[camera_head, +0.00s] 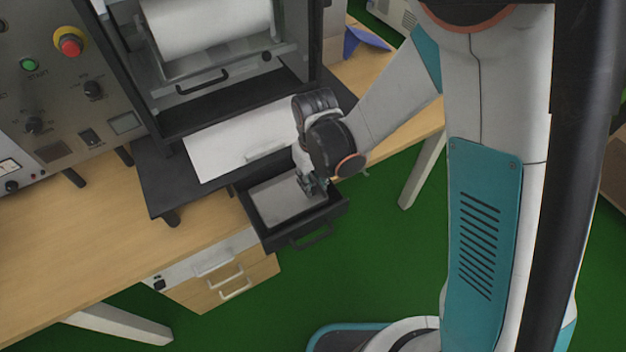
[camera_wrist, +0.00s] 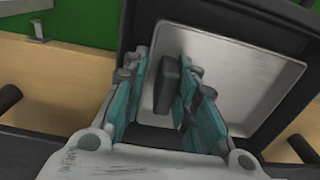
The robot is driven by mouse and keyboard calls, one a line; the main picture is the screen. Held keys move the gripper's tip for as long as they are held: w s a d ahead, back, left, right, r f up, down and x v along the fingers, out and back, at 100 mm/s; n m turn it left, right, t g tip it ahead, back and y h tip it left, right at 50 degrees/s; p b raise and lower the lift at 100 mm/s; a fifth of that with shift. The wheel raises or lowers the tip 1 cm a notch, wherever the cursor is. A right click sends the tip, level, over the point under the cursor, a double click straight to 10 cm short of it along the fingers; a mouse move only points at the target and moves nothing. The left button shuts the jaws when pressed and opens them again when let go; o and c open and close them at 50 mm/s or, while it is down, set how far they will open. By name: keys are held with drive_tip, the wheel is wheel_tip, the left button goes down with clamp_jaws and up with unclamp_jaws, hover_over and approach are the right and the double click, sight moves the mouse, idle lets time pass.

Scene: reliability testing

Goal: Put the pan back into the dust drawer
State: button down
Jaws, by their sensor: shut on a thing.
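The pan (camera_head: 278,203) is a shallow light-grey metal tray. It lies within the outline of the open black dust drawer (camera_head: 268,240), roughly level; I cannot tell if it touches the drawer floor. The drawer juts out below the machine's black base plate. In the wrist view the pan (camera_wrist: 248,75) fills much of the drawer (camera_wrist: 290,25), with dark rim around it. My gripper (camera_head: 313,186) is at the pan's right end, over the drawer. In the wrist view its teal-padded fingers (camera_wrist: 163,75) are shut on the pan's dark upright handle (camera_wrist: 167,88).
A white sheet or panel (camera_head: 225,148) lies on the black base plate (camera_head: 165,185) above the drawer. The machine's roller housing (camera_head: 205,30) stands behind. A control panel (camera_head: 50,90) is at left. The wooden bench (camera_head: 60,250) has small drawers (camera_head: 225,285) below. Green floor lies in front.

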drive_tip(key=shift+f+b, duration=0.55)
drive_tip(key=c, duration=1.2)
unclamp_jaws()
drive_tip(key=shift+r, duration=0.1)
drive_tip(key=shift+r, duration=0.2)
wheel_tip(320, 180, up, 12)
drive_tip(key=shift+f, duration=0.25)
